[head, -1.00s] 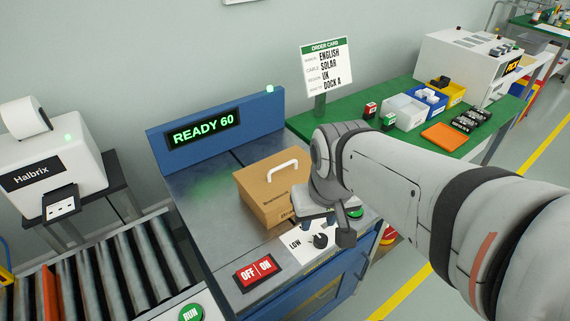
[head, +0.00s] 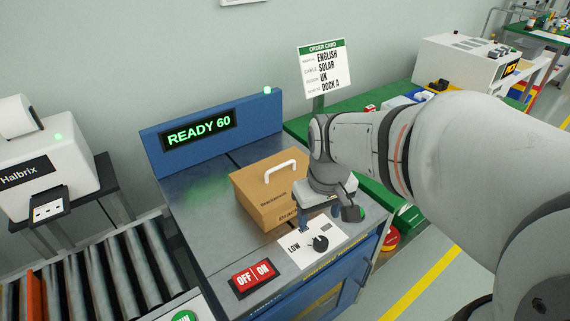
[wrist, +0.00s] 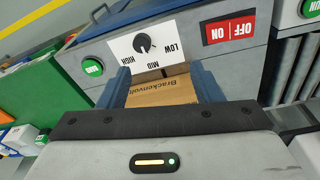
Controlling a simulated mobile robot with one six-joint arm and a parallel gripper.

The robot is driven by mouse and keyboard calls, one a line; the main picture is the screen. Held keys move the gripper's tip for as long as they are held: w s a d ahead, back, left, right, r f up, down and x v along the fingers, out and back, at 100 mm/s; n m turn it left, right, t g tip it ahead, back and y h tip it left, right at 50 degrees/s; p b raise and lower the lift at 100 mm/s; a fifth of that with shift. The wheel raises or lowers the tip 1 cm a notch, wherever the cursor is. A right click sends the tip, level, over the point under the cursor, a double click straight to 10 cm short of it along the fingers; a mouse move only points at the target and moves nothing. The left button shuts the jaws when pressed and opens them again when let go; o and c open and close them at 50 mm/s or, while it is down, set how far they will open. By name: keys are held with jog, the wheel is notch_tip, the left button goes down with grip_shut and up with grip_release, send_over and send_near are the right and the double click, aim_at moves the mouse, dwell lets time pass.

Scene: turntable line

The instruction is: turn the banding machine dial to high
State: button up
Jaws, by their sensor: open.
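The banding machine (head: 210,195) has a black dial (head: 320,243) on a white label on its near top edge. The dial also shows in the wrist view (wrist: 142,43), where the label reads LOW, MID and HIGH and appears turned around. Which mark the knob's pointer meets is too small to tell surely. My gripper (head: 318,217) is open and empty, beside the dial on the box side. In the wrist view its two blue fingers (wrist: 163,78) stand apart, with the dial beyond their tips and not between them.
A cardboard box (head: 262,200) with a white handle sits on the machine close to my gripper. A red OFF/ON switch (head: 252,277) is left of the dial, and a green button (wrist: 93,67) is on its other side. The display (head: 199,130) reads READY 60.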

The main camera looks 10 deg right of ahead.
aim_at(321, 241)
jog(key=w+d+f+b, duration=0.1)
jog(key=w+f, duration=0.1)
jog(key=f, duration=0.1)
jog(key=w+d+f+n+g+b, duration=0.1)
jog(key=w+f+b, duration=0.1)
jog(key=f, duration=0.2)
jog(key=w+d+f+n+b, duration=0.1)
jog(key=w+d+f, duration=0.1)
jog(key=f, duration=0.1)
jog(key=shift+f+b, duration=0.2)
jog(key=shift+b, duration=0.15)
jog(key=shift+n, duration=0.3)
notch_tip(321, 241, down, 8)
jog(key=shift+w+r+b, duration=0.1)
jog(key=shift+b, duration=0.6)
jog(key=shift+c, duration=0.3)
jog(key=c, duration=0.9)
